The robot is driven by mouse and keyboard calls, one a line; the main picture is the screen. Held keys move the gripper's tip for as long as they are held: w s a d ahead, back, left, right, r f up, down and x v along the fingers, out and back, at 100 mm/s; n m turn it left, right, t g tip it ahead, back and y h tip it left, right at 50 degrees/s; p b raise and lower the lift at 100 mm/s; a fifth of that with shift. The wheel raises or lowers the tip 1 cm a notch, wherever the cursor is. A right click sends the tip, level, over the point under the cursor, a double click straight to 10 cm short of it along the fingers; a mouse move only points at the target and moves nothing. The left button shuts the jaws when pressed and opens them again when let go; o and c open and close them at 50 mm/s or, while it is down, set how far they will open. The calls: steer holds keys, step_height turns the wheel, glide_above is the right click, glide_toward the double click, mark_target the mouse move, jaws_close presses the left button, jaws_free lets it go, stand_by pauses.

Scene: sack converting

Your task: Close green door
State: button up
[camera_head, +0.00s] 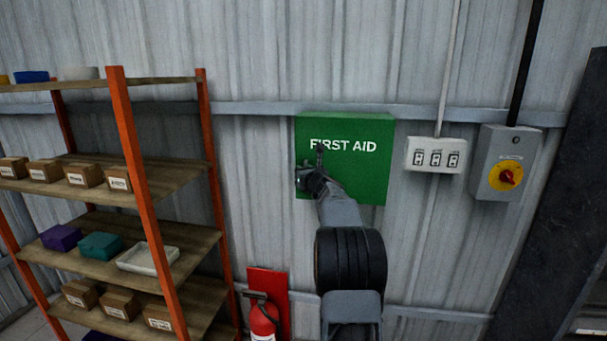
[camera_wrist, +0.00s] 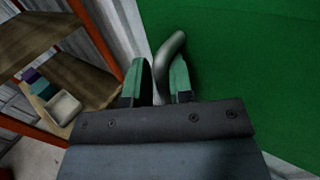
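The green door (camera_head: 366,175) is the front of a wall-mounted green box lettered "FIRST AID". In the head view it looks flat against the box; whether a small gap is left cannot be told. Its green face fills the right of the wrist view (camera_wrist: 245,60). A curved grey metal handle (camera_wrist: 168,52) stands out near the door's left edge. My gripper (camera_head: 308,172) is at the left part of the door. In the wrist view its two teal-padded fingers (camera_wrist: 161,80) are apart, with the handle between them. Whether they press on it is unclear.
An orange-framed shelf (camera_head: 140,160) with boxes and bins stands on the left. A red fire extinguisher (camera_head: 262,318) is below the door. A white switch panel (camera_head: 435,156) and a grey box with a red-yellow switch (camera_head: 505,163) are on the wall to the right.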

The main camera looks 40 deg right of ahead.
steer(key=shift+s+d, duration=0.15)
steer(key=shift+f, duration=0.1)
steer(key=b+v, duration=0.4)
steer(key=v, duration=0.9)
steer(key=shift+s, duration=0.4)
